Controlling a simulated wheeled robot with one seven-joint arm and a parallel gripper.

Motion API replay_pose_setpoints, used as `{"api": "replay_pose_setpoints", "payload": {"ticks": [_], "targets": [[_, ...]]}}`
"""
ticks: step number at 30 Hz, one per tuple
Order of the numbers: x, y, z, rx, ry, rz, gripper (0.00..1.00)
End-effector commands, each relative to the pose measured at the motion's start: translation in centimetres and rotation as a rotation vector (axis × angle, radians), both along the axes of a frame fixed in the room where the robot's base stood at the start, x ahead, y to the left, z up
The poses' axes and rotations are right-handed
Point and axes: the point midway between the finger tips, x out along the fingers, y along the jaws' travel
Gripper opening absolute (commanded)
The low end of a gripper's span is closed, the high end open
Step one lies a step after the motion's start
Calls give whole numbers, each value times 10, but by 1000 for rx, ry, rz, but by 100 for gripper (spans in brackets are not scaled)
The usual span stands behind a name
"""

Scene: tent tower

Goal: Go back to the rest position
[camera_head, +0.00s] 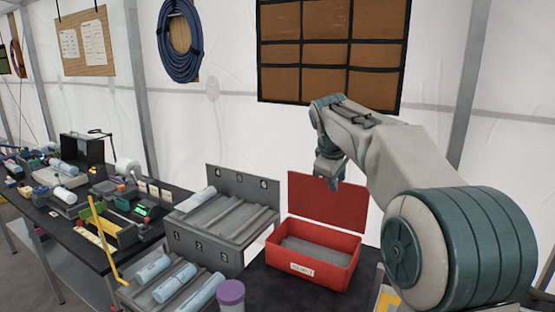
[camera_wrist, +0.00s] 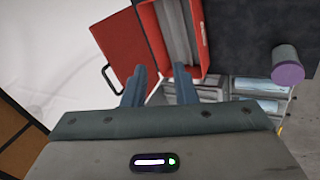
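My gripper (camera_head: 328,178) hangs above the back of the open red box, near its raised lid, in the head view. In the wrist view my gripper's two blue-grey fingers (camera_wrist: 160,88) stand apart with a gap between them. Nothing shows between the fingers, so it is open and empty. My arm reaches in from the right and bends down at the wrist.
The red box (camera_head: 348,262) stands open on a dark table; it also shows in the wrist view (camera_wrist: 203,38). Left of it is a grey rack (camera_head: 233,254) with numbered slots and pale cylinders. A purple-lidded jar (camera_head: 231,290) stands in front. A cluttered table lies far left.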

Motion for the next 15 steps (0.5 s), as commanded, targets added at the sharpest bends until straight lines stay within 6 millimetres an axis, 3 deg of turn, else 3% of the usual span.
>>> {"api": "replay_pose_setpoints", "payload": {"ticks": [8,15], "targets": [[-111,-3,-32,162,-1,-208,25],[-212,-6,-84,320,7,-423,25]]}}
